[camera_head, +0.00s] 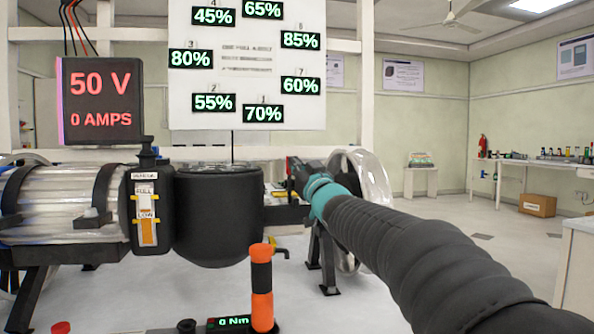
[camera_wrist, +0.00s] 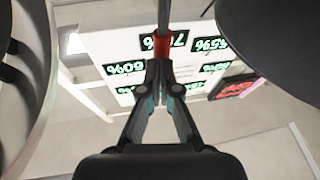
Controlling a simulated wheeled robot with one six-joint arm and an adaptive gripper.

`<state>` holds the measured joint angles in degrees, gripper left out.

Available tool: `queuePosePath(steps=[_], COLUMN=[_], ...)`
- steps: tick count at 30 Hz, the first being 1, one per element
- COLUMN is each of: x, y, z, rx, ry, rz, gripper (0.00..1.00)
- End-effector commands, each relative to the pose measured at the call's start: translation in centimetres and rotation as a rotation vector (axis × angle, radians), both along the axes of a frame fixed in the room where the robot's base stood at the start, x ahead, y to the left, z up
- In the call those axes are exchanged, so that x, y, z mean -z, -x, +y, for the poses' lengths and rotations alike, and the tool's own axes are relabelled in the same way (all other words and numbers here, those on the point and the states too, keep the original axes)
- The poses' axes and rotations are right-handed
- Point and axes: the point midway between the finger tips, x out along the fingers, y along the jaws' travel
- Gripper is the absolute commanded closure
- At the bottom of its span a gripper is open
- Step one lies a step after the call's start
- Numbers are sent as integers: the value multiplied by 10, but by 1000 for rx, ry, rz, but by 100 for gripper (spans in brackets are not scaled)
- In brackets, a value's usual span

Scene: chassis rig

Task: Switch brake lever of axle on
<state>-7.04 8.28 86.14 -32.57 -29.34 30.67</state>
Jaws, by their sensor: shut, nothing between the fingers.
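My gripper (camera_wrist: 158,68) is shut and empty in the wrist view. Its fingertips are just below a red collar (camera_wrist: 163,45) on a thin grey rod; I cannot tell whether they touch it. In the head view my gripper (camera_head: 296,170) is at the axle, between the black motor housing (camera_head: 219,215) and the clear wheel (camera_head: 372,180), and my wrist partly hides it. An upright orange-and-black lever (camera_head: 262,285) stands at the front beside a "0 Nm" display (camera_head: 234,321). I cannot tell which part is the axle's brake lever.
A silver cylinder (camera_head: 62,203) lies left of the housing. A "50 V, 0 AMPS" display (camera_head: 101,101) and a board of percentages (camera_head: 240,133) stand behind. In the wrist view a dark rounded body (camera_wrist: 275,45) is close on the right and the wheel rim (camera_wrist: 45,90) on the left.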

Motion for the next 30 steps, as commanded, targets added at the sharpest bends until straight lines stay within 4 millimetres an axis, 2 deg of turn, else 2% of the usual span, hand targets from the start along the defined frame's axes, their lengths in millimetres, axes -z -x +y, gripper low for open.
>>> queuePosePath(steps=[12,30], x=[-6,-4], y=[-22,-27], z=[6,7], rx=[-2,-1], ry=[0,0], rz=[0,3], gripper=[100,100])
